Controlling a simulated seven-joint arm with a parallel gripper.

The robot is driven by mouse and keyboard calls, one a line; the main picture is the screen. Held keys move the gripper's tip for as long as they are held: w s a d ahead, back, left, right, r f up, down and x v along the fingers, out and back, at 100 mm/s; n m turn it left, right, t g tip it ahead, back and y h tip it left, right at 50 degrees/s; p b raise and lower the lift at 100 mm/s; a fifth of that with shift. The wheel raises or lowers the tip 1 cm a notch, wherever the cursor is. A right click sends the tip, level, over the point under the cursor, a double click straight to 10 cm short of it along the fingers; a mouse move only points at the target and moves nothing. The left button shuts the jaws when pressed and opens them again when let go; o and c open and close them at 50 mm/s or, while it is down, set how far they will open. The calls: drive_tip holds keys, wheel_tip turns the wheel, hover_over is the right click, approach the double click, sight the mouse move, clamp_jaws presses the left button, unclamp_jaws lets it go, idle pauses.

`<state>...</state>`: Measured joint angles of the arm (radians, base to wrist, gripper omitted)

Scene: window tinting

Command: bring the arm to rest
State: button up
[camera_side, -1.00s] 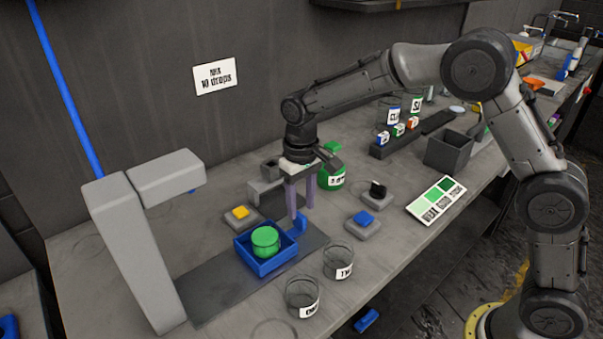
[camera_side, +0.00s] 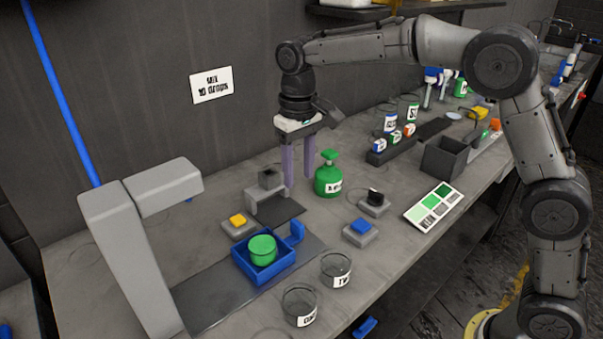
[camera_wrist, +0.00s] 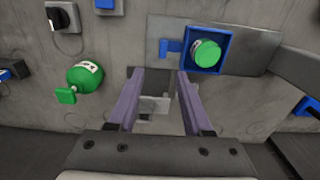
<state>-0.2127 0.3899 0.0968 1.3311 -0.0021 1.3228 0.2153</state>
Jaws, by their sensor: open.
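My gripper (camera_side: 300,180) is open and empty, its two purple fingers pointing down above the back of the bench, left of the green bottle (camera_side: 328,176). In the wrist view my gripper (camera_wrist: 158,72) has its fingers apart with only the bench and a grey fixture (camera_wrist: 150,104) below. The blue tray (camera_side: 262,277) with a handle holds a round green piece (camera_side: 262,247) and sits on a dark plate in front of the gripper. The blue tray also shows in the wrist view (camera_wrist: 226,52), ahead of the fingers and apart from them.
A grey angled post (camera_side: 128,250) stands at the left. Two clear cups (camera_side: 336,268) sit near the front edge. Yellow and blue buttons (camera_side: 361,226), a black-knob switch (camera_side: 375,198), a colour card (camera_side: 433,206) and a dark box (camera_side: 447,160) stand around. The space above the bench is open.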

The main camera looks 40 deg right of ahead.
drive_tip(key=s+d+r+m+t, duration=0.1)
drive_tip(key=s+d+r+t, duration=0.1)
drive_tip(key=s+d+r, duration=0.35)
drive_tip(key=s+d+r+t, duration=0.1)
drive_tip(key=s+d+r, duration=0.1)
drive_tip(key=s+r, duration=0.55)
drive_tip(key=s+d+f+t, duration=0.1)
drive_tip(key=s+f, duration=0.4)
drive_tip(key=s, duration=0.3)
drive_tip(key=s+d+f+n+t, duration=0.1)
drive_tip(key=s+f, duration=0.5)
drive_tip(key=s, duration=0.2)
drive_tip(key=shift+s+d+f+t, duration=0.2)
drive_tip(key=shift+s+f+t, duration=0.1)
